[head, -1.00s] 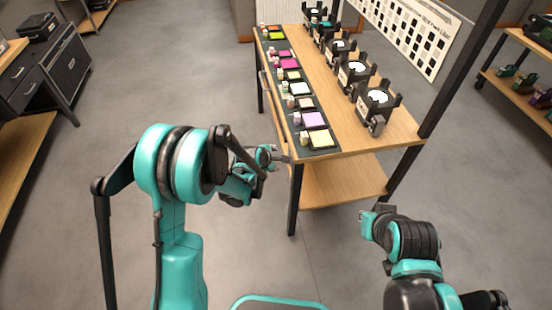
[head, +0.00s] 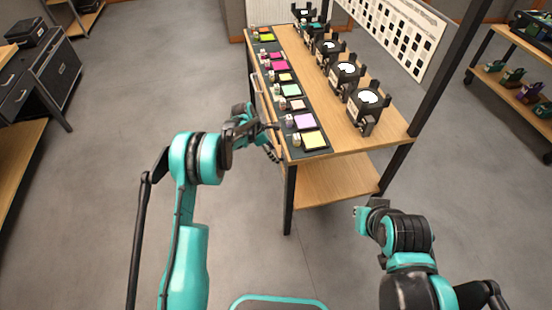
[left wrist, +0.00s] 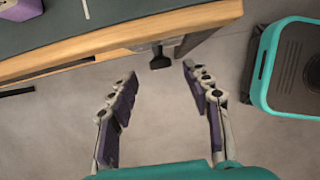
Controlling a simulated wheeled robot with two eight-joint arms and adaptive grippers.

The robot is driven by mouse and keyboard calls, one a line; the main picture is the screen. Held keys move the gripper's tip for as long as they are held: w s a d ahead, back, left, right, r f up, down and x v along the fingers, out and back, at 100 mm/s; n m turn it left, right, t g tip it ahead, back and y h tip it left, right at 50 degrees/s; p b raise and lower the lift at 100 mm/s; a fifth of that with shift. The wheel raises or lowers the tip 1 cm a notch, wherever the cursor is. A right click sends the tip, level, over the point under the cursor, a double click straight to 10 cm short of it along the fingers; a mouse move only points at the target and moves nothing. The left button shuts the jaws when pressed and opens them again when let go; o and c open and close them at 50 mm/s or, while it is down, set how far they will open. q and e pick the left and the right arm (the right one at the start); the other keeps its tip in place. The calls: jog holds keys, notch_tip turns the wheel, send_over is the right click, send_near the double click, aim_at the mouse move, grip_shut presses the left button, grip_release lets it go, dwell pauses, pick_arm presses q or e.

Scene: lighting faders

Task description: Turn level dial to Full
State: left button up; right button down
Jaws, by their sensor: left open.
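I cannot pick out a level dial for certain. A wooden table (head: 345,145) carries a row of small pale blocks beside coloured squares, including a yellow one (head: 314,140), and a row of black devices with white discs, the nearest at the right (head: 369,103). My left gripper (head: 273,140) is beside the table's left edge, near its front corner. In the left wrist view its fingers (left wrist: 160,76) are spread with nothing between them, just off the wooden edge (left wrist: 90,46). A small dark piece (left wrist: 160,58) shows below that edge; what it is is unclear. My right gripper (head: 361,211) is low, in front of the table.
A dark table leg (head: 289,200) stands at the near corner, and a black post (head: 445,75) rises at the right. A lower shelf (head: 335,188) is bare. A dark cabinet (head: 45,80) is at the left, and shelving (head: 510,85) at the right. Grey floor lies clear at the left.

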pick_arm(q)
jog(key=b+x, duration=0.1)
jog(key=x, duration=0.4)
jog(key=shift+f+b, duration=0.1)
jog(key=shift+b, duration=0.2)
jog(key=shift+c, duration=0.2)
grip_shut()
